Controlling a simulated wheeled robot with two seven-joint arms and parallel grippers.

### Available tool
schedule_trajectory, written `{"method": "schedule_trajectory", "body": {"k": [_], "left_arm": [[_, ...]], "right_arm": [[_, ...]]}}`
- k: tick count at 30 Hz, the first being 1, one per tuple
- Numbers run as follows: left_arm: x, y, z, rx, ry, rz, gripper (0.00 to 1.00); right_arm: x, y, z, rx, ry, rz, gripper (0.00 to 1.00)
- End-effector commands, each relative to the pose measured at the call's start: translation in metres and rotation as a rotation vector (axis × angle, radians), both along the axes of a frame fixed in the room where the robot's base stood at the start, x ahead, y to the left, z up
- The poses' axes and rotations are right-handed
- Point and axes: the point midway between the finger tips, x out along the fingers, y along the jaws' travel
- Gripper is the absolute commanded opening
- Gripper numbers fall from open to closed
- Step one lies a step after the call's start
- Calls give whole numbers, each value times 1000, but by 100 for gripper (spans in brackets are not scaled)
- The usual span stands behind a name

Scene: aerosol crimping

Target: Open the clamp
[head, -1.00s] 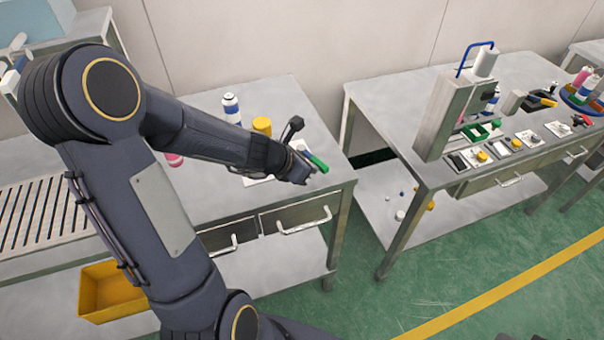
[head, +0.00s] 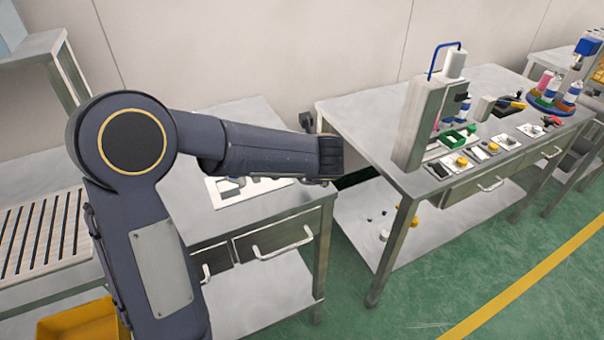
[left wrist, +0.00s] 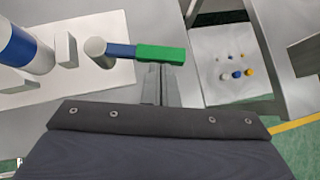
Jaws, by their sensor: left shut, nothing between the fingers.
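The clamp's green handle (left wrist: 160,53) lies roughly level across the left wrist view, with a blue section and a rounded grey end at its left. My left gripper (left wrist: 158,72) is shut and empty, its fingertips right by the handle's near side; I cannot tell whether they touch it. A blue-and-white can (left wrist: 22,50) stands to the left, on or beside the clamp's white base plate (left wrist: 110,75). In the head view my forearm and wrist hide the handle and the fingers; part of the white plate (head: 222,196) shows below them. My right gripper is not in view.
The left table (head: 270,203) carries the plate, with drawers below. A gap separates it from the right table (head: 350,118), which holds a tall press (head: 422,125) and small parts. A slatted rack (head: 45,230) and a yellow bin (head: 85,322) are at left.

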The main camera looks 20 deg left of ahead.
Motion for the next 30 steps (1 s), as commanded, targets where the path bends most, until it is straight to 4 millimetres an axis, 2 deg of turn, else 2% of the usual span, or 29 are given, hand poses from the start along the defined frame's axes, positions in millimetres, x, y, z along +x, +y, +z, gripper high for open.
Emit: {"method": "schedule_trajectory", "body": {"k": [9, 30], "left_arm": [[17, 4, 1, 1, 0, 183, 0], [26, 8, 1, 2, -2, 186, 0]], "right_arm": [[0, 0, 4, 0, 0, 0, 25], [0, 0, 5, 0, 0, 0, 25]]}}
